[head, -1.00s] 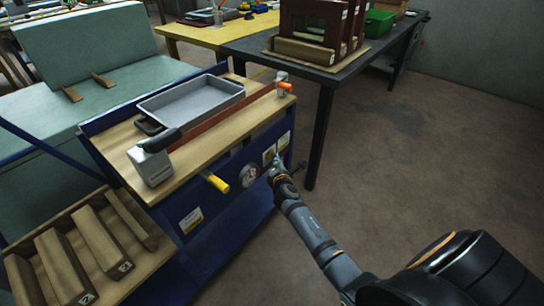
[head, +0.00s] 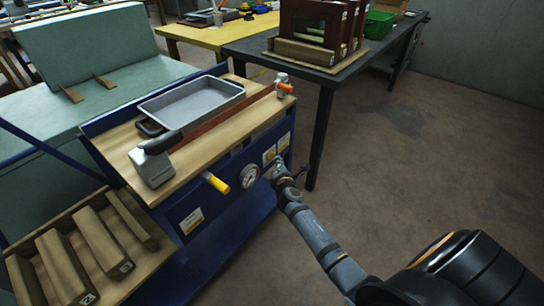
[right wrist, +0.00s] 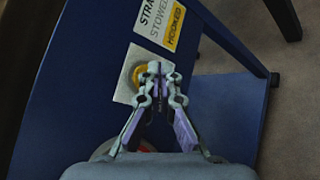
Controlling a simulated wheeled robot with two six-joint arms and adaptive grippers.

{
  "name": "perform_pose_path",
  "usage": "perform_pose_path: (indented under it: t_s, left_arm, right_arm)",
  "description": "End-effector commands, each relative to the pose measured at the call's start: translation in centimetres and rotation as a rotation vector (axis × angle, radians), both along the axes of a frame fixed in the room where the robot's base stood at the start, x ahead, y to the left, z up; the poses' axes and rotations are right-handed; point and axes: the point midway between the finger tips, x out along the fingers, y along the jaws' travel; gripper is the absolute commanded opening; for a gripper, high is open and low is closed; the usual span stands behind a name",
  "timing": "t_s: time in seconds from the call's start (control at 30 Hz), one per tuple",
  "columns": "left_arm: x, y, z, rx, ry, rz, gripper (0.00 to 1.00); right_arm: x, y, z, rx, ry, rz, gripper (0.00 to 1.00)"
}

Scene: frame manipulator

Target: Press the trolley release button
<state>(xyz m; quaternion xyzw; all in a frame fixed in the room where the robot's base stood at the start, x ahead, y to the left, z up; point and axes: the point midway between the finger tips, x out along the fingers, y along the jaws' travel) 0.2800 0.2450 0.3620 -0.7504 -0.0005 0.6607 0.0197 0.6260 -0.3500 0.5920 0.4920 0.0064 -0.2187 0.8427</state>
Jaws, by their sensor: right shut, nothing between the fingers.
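The blue trolley (head: 225,215) has a wooden top and a front panel facing right. In the right wrist view a round yellow button (right wrist: 137,74) sits on a pale square plate (right wrist: 124,92) on the blue panel. My right gripper (right wrist: 158,82) is shut and empty, with its fingertips at the button's right side, covering part of it. I cannot tell whether they touch it or whether it is pushed in. In the head view my right gripper (head: 278,170) is close to the panel and hides the button. My left gripper is not in view.
Left of my right gripper on the panel are a round gauge (head: 249,176) and a yellow-ended handle (head: 216,183). A label (right wrist: 163,22) is above the button. A grey tray (head: 191,101) lies on the trolley. A dark table (head: 300,57) stands behind; floor at right is clear.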

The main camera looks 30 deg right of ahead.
Motion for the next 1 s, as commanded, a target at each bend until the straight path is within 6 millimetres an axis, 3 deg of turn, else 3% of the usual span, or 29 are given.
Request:
perform_pose_path:
  t_s: [0.3,0.8,1.0]
  left_arm:
    - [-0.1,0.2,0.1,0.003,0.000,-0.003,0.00]
    - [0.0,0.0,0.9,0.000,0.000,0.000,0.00]
    - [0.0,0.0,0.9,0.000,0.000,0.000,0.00]
  right_arm:
    - [-0.2,-0.1,0.0,0.000,0.001,-0.001,0.00]
    - [-4.4,-1.8,0.0,-0.001,0.001,0.000,0.00]
    - [-4.7,-1.9,0.0,0.002,0.000,-0.001,0.00]
